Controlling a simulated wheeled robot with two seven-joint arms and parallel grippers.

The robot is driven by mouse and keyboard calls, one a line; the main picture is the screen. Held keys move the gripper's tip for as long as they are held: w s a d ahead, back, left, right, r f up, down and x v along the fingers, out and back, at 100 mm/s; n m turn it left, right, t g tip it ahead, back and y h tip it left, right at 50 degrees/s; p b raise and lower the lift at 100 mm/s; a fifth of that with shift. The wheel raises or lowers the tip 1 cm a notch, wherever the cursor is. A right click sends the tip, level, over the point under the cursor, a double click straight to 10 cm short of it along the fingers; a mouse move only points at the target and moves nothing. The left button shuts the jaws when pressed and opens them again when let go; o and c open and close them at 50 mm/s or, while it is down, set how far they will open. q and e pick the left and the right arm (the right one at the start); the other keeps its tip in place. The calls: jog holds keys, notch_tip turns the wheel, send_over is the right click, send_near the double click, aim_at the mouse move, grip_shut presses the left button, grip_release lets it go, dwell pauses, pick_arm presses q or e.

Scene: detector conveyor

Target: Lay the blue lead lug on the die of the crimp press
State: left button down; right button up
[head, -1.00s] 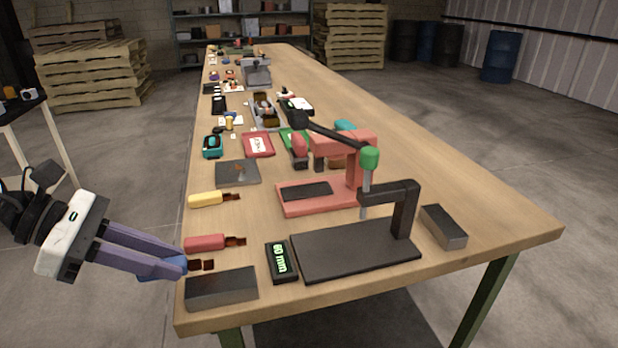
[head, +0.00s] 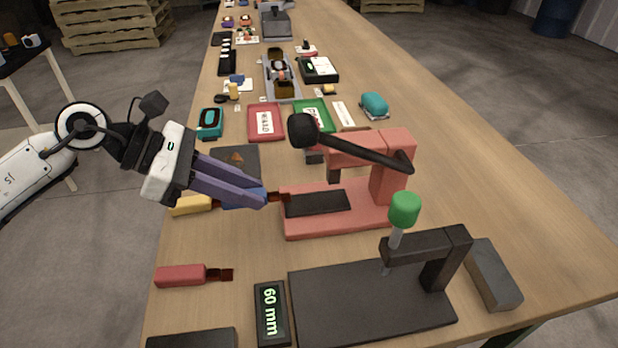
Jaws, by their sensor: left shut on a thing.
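My left gripper (head: 254,201) is shut on the blue lead lug (head: 245,194), whose blue body sits between the purple fingers. Its copper-coloured tip points right, at the left edge of the dark die plate (head: 318,203) of the red crimp press (head: 392,172). I cannot tell whether the tip touches the plate or hangs above it. The press has a long black lever with a round black knob (head: 302,130) over the left of its frame. My right gripper is not in view.
A yellow lug (head: 188,206) lies partly behind my gripper, and a red lug (head: 180,275) lies nearer. A black press with a green knob (head: 404,209) and a 60 mm display (head: 271,312) stand in front. Red (head: 266,138) and green (head: 325,117) trays lie behind.

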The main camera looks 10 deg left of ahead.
aim_at(286, 196)
pick_arm(q)
jog(key=w+d, duration=0.1)
jog(key=d, duration=0.3)
jog(key=w+d+p, duration=0.1)
jog(key=d, duration=0.1)
jog(key=shift+w+d, duration=0.1)
jog(key=shift+w, duration=0.2)
jog(key=d, duration=0.1)
jog(key=w+d, duration=0.1)
jog(key=d+p, duration=0.1)
jog(key=shift+w+d, duration=0.3)
jog(key=shift+d, duration=0.05)
jog(key=shift+a+f, duration=0.15)
jog(key=shift+f, duration=0.65)
jog(key=shift+f+b, duration=0.25)
jog(key=shift+b, duration=0.05)
jog(key=c, duration=1.5)
grip_release()
jog(key=shift+r, duration=0.1)
jog(key=shift+c, duration=0.2)
